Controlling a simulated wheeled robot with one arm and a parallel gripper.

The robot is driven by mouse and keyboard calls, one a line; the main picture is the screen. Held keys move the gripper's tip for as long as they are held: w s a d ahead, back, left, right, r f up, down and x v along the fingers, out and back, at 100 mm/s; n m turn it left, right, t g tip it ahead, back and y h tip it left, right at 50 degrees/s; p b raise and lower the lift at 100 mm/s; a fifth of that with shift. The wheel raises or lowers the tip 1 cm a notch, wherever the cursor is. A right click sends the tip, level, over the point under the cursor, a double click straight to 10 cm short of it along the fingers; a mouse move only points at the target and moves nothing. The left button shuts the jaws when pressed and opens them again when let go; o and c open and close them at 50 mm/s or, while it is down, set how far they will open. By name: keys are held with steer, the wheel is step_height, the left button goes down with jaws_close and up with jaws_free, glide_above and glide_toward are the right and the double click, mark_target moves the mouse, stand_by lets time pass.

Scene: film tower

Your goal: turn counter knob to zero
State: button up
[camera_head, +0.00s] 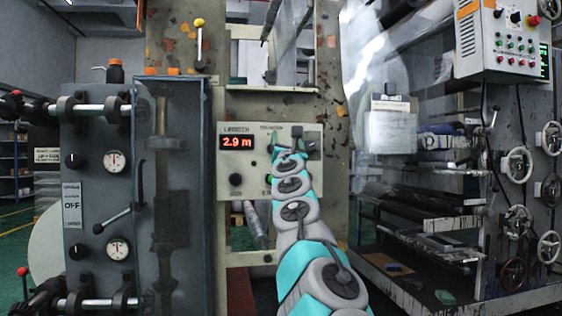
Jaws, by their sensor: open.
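The counter panel (238,201) is a beige box on the machine frame. Its red display (237,142) reads 2.9 m. A black knob (235,180) sits on the panel below the display. A small green light or button (268,179) shows beside my arm. My grey and teal arm rises from the bottom and ends in front of the panel's right half. My gripper (292,138) is open, small and dark against the panel's upper right. My arm hides part of the panel there, so I cannot tell what lies between the fingers or whether they touch anything.
A grey cabinet (95,165) with dials, black knobs and a lever stands at left, beside a tall translucent cover (172,200). A control box (502,40) hangs at upper right above several handwheels (518,166). A yellow-topped lever (199,40) stands above the panel.

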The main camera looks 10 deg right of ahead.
steer(key=w+a+f+n+y, duration=0.2)
steer(key=w+f+n+y, duration=0.15)
steer(key=f+n, duration=0.2)
steer(key=p+x, duration=0.7)
steer(key=shift+w+f+m+g, duration=0.3)
steer(key=shift+m+g, duration=0.1)
steer(key=shift+m, duration=0.05)
stand_by(0.4)
jaws_close()
stand_by(0.6)
